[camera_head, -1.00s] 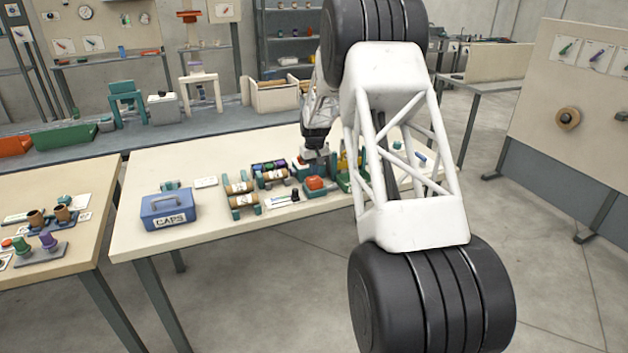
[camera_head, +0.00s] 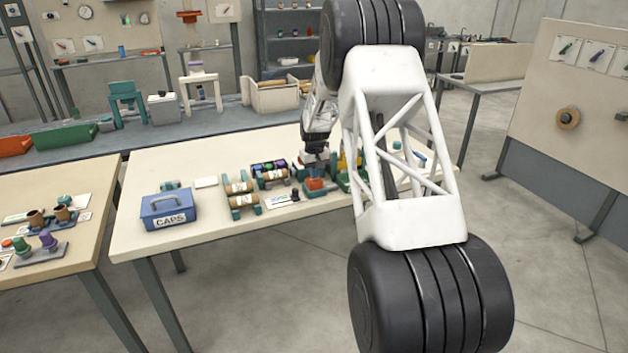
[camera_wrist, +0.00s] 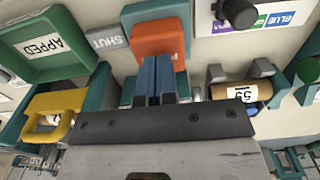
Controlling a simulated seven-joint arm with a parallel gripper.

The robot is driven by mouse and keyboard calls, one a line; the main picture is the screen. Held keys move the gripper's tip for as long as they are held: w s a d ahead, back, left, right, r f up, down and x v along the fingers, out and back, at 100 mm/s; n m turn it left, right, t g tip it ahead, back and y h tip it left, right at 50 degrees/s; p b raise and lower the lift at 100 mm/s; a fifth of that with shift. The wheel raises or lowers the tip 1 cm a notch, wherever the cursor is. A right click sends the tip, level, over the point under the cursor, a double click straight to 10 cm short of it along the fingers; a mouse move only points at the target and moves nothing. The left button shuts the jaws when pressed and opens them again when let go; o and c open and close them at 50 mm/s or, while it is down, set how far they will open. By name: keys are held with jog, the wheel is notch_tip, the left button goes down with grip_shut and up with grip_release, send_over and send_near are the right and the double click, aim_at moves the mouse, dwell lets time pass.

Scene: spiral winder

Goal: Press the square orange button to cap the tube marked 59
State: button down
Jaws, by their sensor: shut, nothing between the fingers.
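The square orange button (camera_head: 314,185) sits on a teal base on the middle table. It also shows in the wrist view (camera_wrist: 159,42), just beyond my fingertips. My gripper (camera_head: 315,172) is shut and empty, pointing down at the button. In the wrist view its blue fingers (camera_wrist: 156,62) overlap the button's near edge; I cannot tell whether they touch it. The brown tube marked 59 (camera_wrist: 228,93) lies in a grey and teal holder right of the fingers in the wrist view. Its ends are partly hidden.
In the wrist view, a green tray (camera_wrist: 84,62) labelled "APPED", its first letter hidden, and a yellow handle (camera_wrist: 42,103) stand left of the button. A grey "SHUT" label (camera_wrist: 106,37) is beside it.

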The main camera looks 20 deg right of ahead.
jog(key=shift+f, duration=1.5)
jog(key=shift+r, duration=4.1)
jog(key=shift+a+r, duration=0.1)
